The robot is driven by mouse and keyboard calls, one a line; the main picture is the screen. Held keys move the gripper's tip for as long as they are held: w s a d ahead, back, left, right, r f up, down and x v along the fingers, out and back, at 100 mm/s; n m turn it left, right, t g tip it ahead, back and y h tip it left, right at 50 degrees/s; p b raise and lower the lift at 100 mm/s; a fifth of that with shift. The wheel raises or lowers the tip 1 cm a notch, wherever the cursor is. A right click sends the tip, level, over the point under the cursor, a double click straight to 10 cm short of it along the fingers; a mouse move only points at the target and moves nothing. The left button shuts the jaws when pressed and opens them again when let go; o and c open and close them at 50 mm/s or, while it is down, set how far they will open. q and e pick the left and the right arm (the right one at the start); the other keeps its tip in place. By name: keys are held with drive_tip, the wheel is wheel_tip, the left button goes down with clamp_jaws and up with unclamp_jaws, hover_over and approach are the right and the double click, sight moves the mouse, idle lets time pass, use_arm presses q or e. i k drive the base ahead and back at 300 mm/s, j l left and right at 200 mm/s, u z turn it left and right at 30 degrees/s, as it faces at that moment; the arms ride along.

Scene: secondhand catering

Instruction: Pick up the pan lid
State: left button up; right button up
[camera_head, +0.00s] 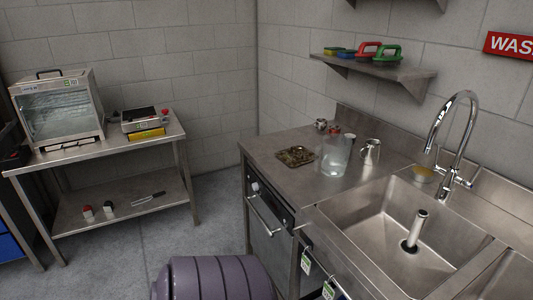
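I cannot make out a pan lid for certain in the head view. Neither of my grippers is in view.
A sink (365,225) with a tall tap (461,125) is at right. A steel table (85,152) at left holds a glass-fronted cabinet (58,108) and a scale-like device (145,119). A purple ribbed object (215,280) is at bottom centre. Grey floor (185,236) between is clear.

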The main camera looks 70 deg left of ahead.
sight(294, 155)
drive_tip(key=u, duration=2.1)
